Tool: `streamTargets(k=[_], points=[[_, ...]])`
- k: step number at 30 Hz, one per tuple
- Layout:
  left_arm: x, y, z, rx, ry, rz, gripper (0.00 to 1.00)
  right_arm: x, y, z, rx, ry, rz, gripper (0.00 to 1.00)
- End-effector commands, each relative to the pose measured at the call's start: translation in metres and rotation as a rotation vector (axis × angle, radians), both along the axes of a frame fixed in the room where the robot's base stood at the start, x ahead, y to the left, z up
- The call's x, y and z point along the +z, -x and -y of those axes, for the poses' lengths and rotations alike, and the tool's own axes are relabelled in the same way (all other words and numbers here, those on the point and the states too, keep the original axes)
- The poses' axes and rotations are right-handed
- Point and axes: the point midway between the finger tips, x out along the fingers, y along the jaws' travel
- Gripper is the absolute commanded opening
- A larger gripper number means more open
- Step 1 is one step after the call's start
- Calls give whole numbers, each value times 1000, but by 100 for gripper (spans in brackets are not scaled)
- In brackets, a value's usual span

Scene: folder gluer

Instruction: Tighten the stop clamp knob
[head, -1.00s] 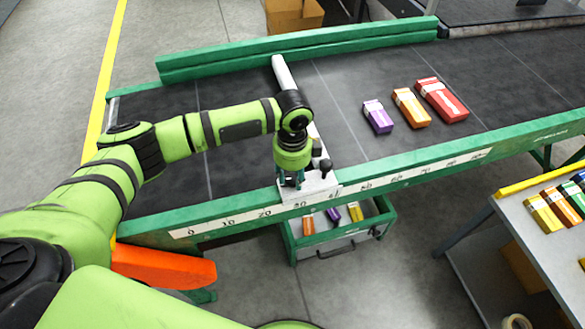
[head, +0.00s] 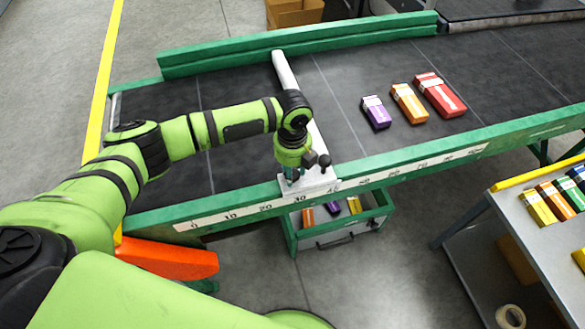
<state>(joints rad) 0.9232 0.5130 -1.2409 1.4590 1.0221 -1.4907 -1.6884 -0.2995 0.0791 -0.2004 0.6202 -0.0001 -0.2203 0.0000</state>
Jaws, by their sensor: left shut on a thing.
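The stop clamp (head: 322,185) is a pale block on the green front rail, at about the 30 to 40 marks of the scale. A pale stop bar (head: 284,70) runs from it across the dark belt. My left gripper (head: 292,178) points down at the left part of the clamp and is shut on its knob, which the fingers mostly hide. A small black-topped post (head: 325,162) stands on the clamp just right of the gripper. My right gripper is not in view.
A purple box (head: 376,112), an orange box (head: 409,103) and a red box (head: 440,95) lie on the belt to the right. A green drawer (head: 338,237) with small boxes sits below the rail. A grey side table (head: 535,235) stands at the right.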

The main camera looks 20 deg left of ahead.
Motion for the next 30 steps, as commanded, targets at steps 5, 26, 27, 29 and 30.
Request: streamTargets(k=[5,26,27,29,30], points=[[0,0,1,-89,1,0,6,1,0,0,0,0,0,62],[0,0,1,-161,1,0,6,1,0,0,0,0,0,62],[0,0,1,-161,1,0,46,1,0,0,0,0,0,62],[0,0,1,-161,1,0,62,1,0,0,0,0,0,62],[0,0,1,-161,1,0,62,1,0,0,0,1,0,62]])
